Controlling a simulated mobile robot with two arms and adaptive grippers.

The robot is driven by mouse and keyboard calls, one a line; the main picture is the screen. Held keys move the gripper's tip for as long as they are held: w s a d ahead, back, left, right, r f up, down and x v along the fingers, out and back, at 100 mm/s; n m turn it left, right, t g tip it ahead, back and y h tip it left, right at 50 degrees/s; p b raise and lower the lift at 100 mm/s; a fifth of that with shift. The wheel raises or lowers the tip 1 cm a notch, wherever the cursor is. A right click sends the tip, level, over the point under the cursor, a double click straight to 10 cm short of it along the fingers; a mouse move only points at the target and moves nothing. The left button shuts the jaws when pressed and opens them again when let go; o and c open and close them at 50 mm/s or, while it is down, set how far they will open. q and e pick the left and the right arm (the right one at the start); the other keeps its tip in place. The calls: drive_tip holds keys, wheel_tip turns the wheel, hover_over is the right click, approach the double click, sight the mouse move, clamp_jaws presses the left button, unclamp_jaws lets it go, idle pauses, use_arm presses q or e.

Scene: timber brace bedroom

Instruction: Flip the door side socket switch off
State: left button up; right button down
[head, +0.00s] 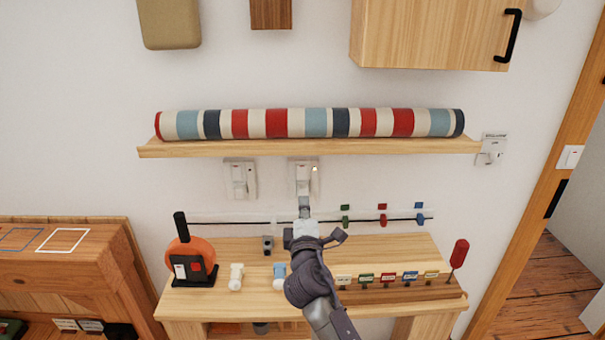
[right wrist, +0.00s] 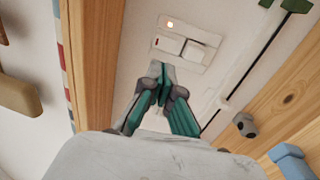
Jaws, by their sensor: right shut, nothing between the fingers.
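Two white sockets are on the wall under the shelf. In the right wrist view the nearer socket (right wrist: 195,50) shows a lit orange lamp and rocker switches with a red mark. My right gripper (head: 305,208) is shut and empty, its tips at the lower part of the right socket. In the wrist view the gripper (right wrist: 160,78) points at the plate's edge; I cannot tell whether it touches. My left gripper is out of view.
The wooden shelf (head: 350,147) with a striped roll (head: 290,123) juts out just above the sockets. A rail with coloured clips (head: 382,219) runs below. The bench (head: 400,245) holds an orange disc stand (head: 195,255) and small labelled items. A labelled wall fitting (head: 490,150) is at right.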

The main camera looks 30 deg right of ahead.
sight(302, 168)
drive_tip(key=p+x, duration=0.2)
drive_tip(key=x, duration=0.9)
drive_tip(key=shift+w+d+r, duration=0.1)
drive_tip(key=shift+d, duration=0.1)
drive_tip(key=shift+w+d, duration=0.3)
drive_tip(key=shift+w, duration=0.2)
drive_tip(key=shift+r, duration=0.1)
